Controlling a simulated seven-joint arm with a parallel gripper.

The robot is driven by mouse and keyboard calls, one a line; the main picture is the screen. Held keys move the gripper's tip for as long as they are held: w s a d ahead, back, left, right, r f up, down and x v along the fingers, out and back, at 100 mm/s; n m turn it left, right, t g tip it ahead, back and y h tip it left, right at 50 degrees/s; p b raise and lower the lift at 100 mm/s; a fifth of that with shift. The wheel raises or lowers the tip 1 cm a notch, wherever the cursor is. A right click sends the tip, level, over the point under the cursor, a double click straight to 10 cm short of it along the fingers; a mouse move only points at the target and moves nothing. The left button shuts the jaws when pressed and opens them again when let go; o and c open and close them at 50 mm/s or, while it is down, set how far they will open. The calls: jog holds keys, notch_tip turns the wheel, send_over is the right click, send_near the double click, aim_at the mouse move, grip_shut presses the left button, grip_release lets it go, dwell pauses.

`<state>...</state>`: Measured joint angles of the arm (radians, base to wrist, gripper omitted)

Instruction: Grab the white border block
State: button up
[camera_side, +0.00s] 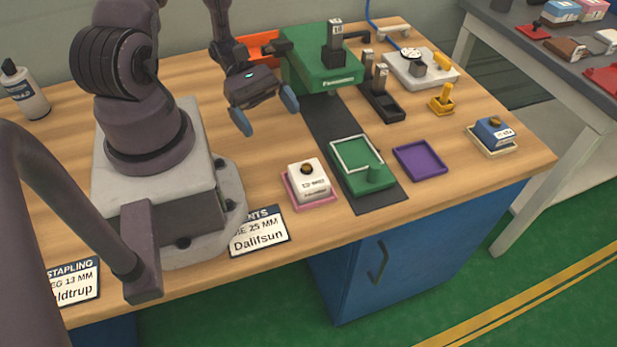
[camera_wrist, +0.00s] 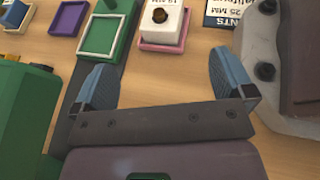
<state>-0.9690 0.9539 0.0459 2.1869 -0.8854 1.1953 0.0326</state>
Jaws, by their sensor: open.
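A white block (camera_side: 308,181) with a dark brown knob on top and a small printed label stands upright on a pink tray (camera_side: 326,206), near the table's front edge. In the wrist view the white block (camera_wrist: 160,22) and pink tray rim (camera_wrist: 161,47) show at the top, beyond the fingertips. My gripper (camera_side: 266,112) is open and empty, with blue fingers, above the table and behind the block in the side view. It also shows in the wrist view (camera_wrist: 163,84), apart from the block.
A green fixture (camera_side: 372,187) with a white frame lies on a dark strip right of the block. A purple tray (camera_side: 420,160) is empty. A blue block (camera_side: 492,133) sits farther right. A name card (camera_side: 259,231) lies left of the block.

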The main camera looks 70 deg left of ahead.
aim_at(304, 166)
jog(key=x, duration=0.7)
jog(key=shift+w+d, duration=0.2)
jog(key=shift+d, duration=0.1)
jog(key=shift+s+x, duration=0.2)
jog(key=shift+x, duration=2.55)
jog(key=shift+f, duration=0.15)
jog(key=shift+c, duration=0.2)
jog(key=c, duration=0.9)
